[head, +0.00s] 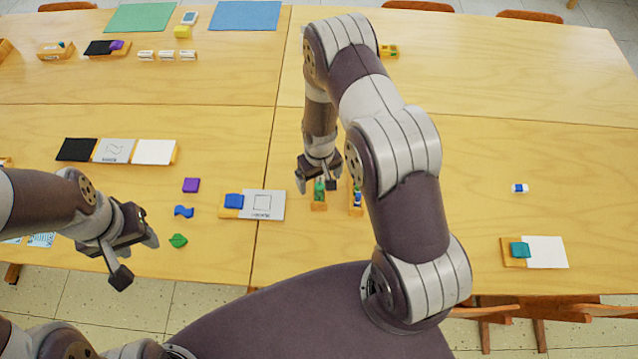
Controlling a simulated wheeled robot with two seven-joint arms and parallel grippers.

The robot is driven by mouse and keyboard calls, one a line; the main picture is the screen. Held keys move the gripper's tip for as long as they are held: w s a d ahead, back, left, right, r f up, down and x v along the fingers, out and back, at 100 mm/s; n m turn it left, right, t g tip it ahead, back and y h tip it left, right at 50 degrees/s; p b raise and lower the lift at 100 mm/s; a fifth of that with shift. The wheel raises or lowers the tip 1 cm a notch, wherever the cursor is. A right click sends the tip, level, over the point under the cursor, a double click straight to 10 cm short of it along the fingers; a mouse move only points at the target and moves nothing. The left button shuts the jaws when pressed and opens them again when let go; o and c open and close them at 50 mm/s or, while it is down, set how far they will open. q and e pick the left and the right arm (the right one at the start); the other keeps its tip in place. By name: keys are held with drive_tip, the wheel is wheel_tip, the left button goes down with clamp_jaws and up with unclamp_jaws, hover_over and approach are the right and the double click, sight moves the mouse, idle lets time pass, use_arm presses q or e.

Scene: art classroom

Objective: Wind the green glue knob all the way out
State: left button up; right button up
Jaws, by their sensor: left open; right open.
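The green glue (319,193) stands on a small wooden block (319,207) near the middle of the table's front half. My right gripper (316,183) is directly above it, pointing down, with its open fingers on either side of the green top. I cannot tell whether the fingers touch it. The gripper partly hides the knob, so how far it is wound cannot be told. My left gripper (137,258) is open and empty near the table's front edge at the left.
A blue-marked glue (357,198) on a similar block stands just right, partly behind my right arm. A board with a blue block (234,201) and a drawn card (265,205) lies left. Purple (191,185), blue (183,211) and green (178,240) shapes lie farther left. The table's right side is mostly clear.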

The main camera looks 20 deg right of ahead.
sight(319, 188)
idle(0.4)
drive_tip(key=n, duration=0.7)
drive_tip(key=shift+f+b, duration=0.45)
drive_tip(key=shift+f, duration=0.35)
drive_tip(key=shift+f+b, duration=0.4)
drive_tip(key=shift+b, duration=0.2)
drive_tip(key=c, duration=1.5)
